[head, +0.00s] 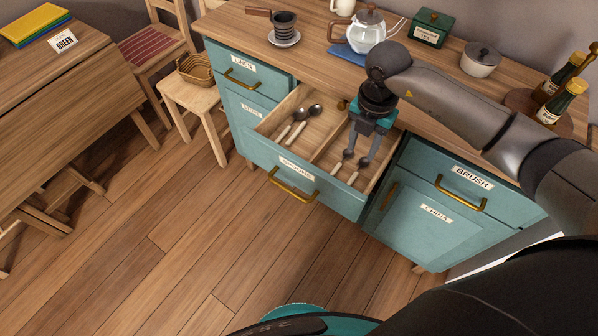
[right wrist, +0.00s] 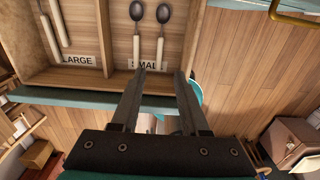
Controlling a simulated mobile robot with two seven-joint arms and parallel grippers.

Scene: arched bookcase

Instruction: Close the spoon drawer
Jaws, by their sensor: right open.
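The spoon drawer (head: 271,123) is pulled out of the teal bookcase unit; its front carries a label and a brass handle (head: 292,186). Large spoons (head: 300,114) lie in its left compartment, small spoons (head: 340,163) in the right one. In the right wrist view the small spoons (right wrist: 162,45) lie by a SMALL label (right wrist: 147,64). My right gripper (head: 358,158) is open and empty, fingers pointing down over the right compartment near the drawer front. Its fingers (right wrist: 160,75) also show in the right wrist view; contact cannot be told. My left gripper is out of view.
BRUSH drawer (head: 455,190) is closed at right. A stool (head: 203,97) stands at left. The floor before the drawer is clear.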

